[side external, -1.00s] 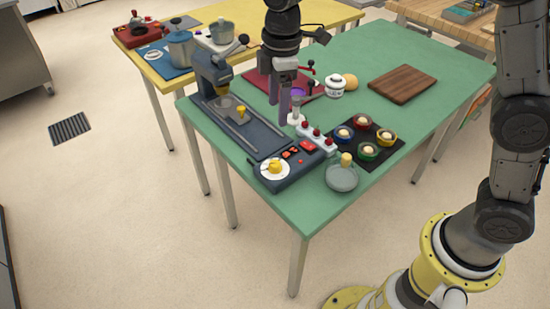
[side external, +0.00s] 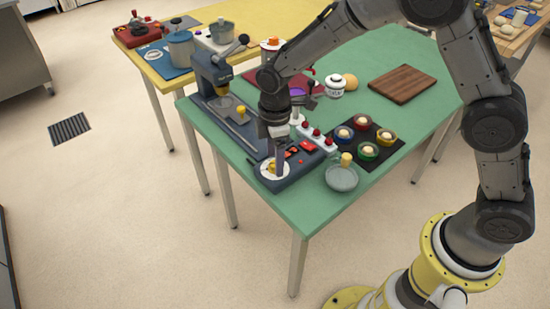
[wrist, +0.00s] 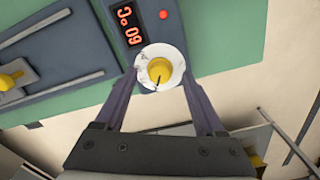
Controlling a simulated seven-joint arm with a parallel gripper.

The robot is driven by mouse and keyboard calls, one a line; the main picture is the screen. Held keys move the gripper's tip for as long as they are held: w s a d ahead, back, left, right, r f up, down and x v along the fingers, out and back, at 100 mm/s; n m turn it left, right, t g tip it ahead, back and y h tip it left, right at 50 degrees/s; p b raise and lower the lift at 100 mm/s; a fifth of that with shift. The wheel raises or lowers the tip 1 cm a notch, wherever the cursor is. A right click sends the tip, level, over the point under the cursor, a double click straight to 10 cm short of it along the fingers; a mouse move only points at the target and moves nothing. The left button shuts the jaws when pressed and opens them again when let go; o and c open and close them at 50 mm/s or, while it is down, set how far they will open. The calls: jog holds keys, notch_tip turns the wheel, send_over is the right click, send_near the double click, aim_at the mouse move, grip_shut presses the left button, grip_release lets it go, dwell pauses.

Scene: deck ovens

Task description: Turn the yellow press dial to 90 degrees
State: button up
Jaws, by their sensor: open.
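The yellow press dial (wrist: 160,70) sits on a round white plate (wrist: 145,56) at the end of the dark control panel (wrist: 128,20). A dark pointer line on the dial aims down and slightly left in the wrist view. My gripper (wrist: 165,88) is open, its two fingers on either side of the white plate. In the side external view my gripper (side external: 278,168) is over the dial (side external: 271,168) and partly hides it. I cannot tell whether the fingers touch the dial.
A grey round dish with a yellow knob (side external: 342,178) stands right of the panel. The row of red knobs (side external: 317,138) and the black mat with several coloured bowls (side external: 385,133) are close by.

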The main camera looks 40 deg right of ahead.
jog(key=shift+f, duration=0.5)
grip_shut()
